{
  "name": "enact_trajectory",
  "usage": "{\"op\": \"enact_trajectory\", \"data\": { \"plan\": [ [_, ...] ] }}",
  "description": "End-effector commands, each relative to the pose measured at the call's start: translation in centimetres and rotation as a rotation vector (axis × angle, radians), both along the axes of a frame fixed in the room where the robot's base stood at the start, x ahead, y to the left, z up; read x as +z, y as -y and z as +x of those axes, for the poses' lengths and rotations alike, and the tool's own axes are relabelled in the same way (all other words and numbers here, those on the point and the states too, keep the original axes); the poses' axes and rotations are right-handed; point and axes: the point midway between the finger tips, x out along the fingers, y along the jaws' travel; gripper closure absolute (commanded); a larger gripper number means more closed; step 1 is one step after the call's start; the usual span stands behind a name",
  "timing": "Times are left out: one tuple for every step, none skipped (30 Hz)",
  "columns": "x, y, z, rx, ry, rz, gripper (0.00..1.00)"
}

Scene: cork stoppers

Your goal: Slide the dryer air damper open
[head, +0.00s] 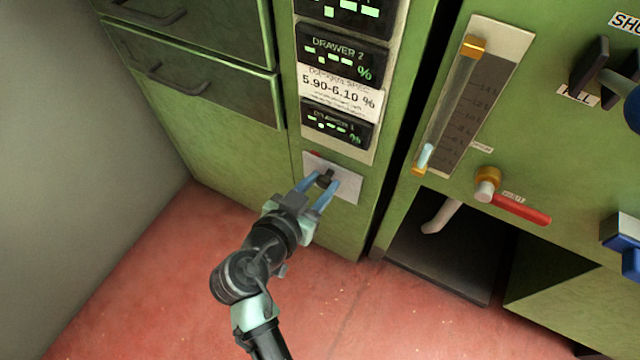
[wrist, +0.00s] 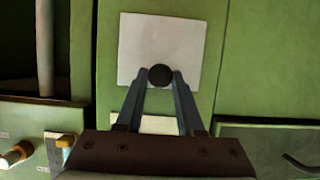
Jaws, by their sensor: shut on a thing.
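A pale square plate (head: 348,188) sits low on the green cabinet front, under the display column, with a small red mark at its upper left. A small dark knob (head: 325,177), which looks like the damper's handle, stands out from it. My gripper (head: 324,182) has its two blue-grey fingers on either side of this knob, shut on it. In the wrist view, the round dark knob (wrist: 160,75) is between the fingertips, against the lower middle of the plate (wrist: 135,35). The fingers hide part of the plate. Whether the damper is open cannot be told.
Drawers with dark handles (head: 178,82) are at the upper left. Displays (head: 338,125) are above the plate. To the right are a gauge tube (head: 447,105), a red-handled valve (head: 520,209) and a dark recess (head: 440,262). The red floor (head: 150,290) is clear.

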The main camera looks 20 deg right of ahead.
Motion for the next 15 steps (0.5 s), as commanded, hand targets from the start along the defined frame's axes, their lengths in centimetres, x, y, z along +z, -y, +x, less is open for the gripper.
{"op": "enact_trajectory", "data": {
  "plan": [
    [1.68, -0.06, -0.02, 0.000, 0.003, -0.002, 1.00],
    [2.00, -0.06, -0.02, 0.000, 0.003, -0.002, 1.00],
    [2.28, -0.06, -0.02, 0.000, 0.003, -0.002, 1.00],
    [2.39, -0.06, -0.02, 0.000, 0.003, -0.002, 1.00],
    [2.44, -0.04, -0.02, 0.000, 0.003, -0.002, 1.00],
    [2.41, -0.04, -0.02, 0.000, 0.003, -0.002, 1.00],
    [2.36, -0.04, -0.03, 0.000, 0.002, -0.002, 1.00],
    [2.31, -0.04, -0.03, 0.000, 0.002, -0.002, 1.00],
    [2.25, -0.03, -0.02, 0.000, 0.003, -0.002, 1.00],
    [2.23, -0.03, -0.02, 0.000, 0.003, -0.002, 1.00],
    [2.23, -0.03, -0.02, 0.000, 0.003, -0.002, 1.00],
    [2.21, -0.03, -0.02, 0.000, 0.002, -0.002, 1.00],
    [2.21, -0.03, -0.02, 0.000, 0.002, -0.002, 1.00],
    [2.20, -0.03, -0.02, 0.000, 0.002, -0.002, 0.61],
    [2.19, -0.03, -0.02, 0.000, 0.002, -0.002, 0.54]
  ]
}}
